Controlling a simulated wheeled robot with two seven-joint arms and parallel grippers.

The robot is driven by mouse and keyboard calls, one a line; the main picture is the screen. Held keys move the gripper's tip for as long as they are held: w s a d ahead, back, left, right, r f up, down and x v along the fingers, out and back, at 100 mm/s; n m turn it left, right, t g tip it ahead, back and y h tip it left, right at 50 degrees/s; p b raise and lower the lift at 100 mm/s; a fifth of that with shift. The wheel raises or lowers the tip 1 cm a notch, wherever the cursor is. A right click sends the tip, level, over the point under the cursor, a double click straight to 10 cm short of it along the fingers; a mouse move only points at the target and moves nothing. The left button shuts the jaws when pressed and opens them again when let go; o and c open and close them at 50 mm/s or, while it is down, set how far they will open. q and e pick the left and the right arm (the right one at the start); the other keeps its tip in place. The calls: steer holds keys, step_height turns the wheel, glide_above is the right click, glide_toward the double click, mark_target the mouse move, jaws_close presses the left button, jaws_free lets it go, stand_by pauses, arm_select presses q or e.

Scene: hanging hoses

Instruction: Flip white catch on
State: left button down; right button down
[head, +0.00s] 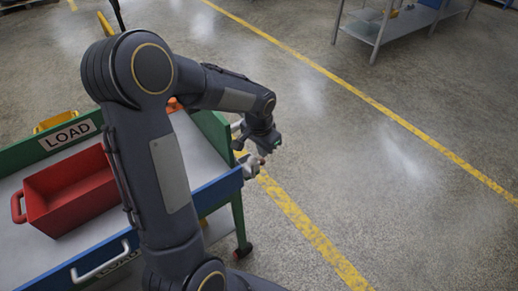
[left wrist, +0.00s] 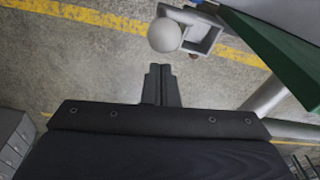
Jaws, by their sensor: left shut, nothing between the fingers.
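The white catch shows in the left wrist view as a round pale knob (left wrist: 165,36) beside a square pale bracket (left wrist: 203,36) at the cart's edge. In the head view, pale parts of the catch (head: 250,169) show at the right end of the cart, partly hidden by my gripper. My left gripper (head: 262,158) is at that end of the cart, close to the catch. In the left wrist view its fingers (left wrist: 160,72) are together and empty, just below the knob in the picture. I cannot tell whether they touch it. My right gripper is not in view.
The green and blue cart (head: 200,196) has a LOAD sign and carries a red bin (head: 70,190). A pale handle (head: 100,262) is on its front. A grey table (head: 400,22) stands far back. The floor with yellow lines is clear to the right.

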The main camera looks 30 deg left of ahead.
arm_select(q)
steer(key=shift+s+a+r, duration=0.1)
steer(key=shift+s+a, duration=0.05)
steer(key=shift+s, duration=0.6)
